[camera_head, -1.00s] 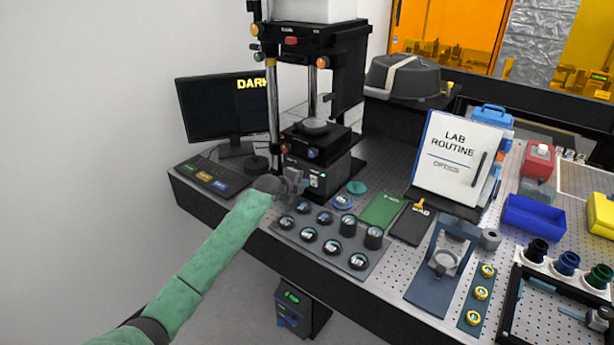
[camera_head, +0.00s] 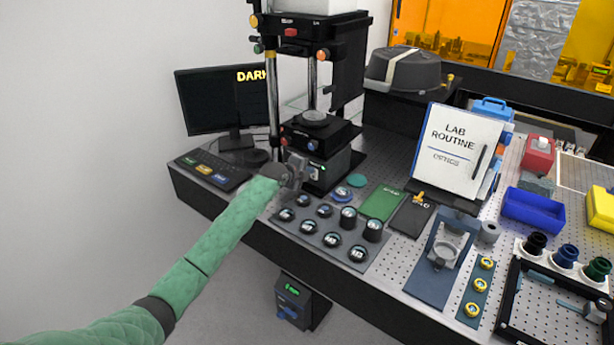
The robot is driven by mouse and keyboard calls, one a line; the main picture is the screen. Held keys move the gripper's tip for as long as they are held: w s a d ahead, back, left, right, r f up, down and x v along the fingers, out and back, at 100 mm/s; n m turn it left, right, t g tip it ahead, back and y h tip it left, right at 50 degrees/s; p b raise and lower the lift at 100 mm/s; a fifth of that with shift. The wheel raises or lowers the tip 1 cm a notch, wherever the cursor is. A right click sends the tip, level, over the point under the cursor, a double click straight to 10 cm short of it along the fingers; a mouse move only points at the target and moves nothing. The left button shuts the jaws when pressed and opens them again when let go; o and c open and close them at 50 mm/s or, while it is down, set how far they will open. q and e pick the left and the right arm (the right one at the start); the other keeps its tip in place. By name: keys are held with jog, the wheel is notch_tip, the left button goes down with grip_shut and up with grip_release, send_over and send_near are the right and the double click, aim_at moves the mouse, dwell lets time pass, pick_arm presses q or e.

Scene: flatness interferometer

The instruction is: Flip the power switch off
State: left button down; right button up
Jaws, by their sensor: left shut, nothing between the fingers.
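The interferometer (camera_head: 330,140) is a tall black instrument with a round stage, standing at the back left of the bench. Its lower front box has a small panel with a green light (camera_head: 323,168); the power switch appears to be in this area, but it is too small to tell its position. My left gripper (camera_head: 300,166) is shut and empty, just in front of and left of this panel, and hides part of the box front. I cannot tell whether it touches. My right gripper is out of view.
A monitor (camera_head: 222,100) showing "DARK" and a keypad (camera_head: 213,172) stand to the left. A tray of round dark knobs or optics (camera_head: 290,222) lies in front of the gripper. A green card (camera_head: 382,202) and a "LAB ROUTINE" board (camera_head: 457,150) are to the right.

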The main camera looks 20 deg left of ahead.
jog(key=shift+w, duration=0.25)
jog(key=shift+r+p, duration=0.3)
jog(key=shift+p, duration=0.15)
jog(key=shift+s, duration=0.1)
dwell(0.4)
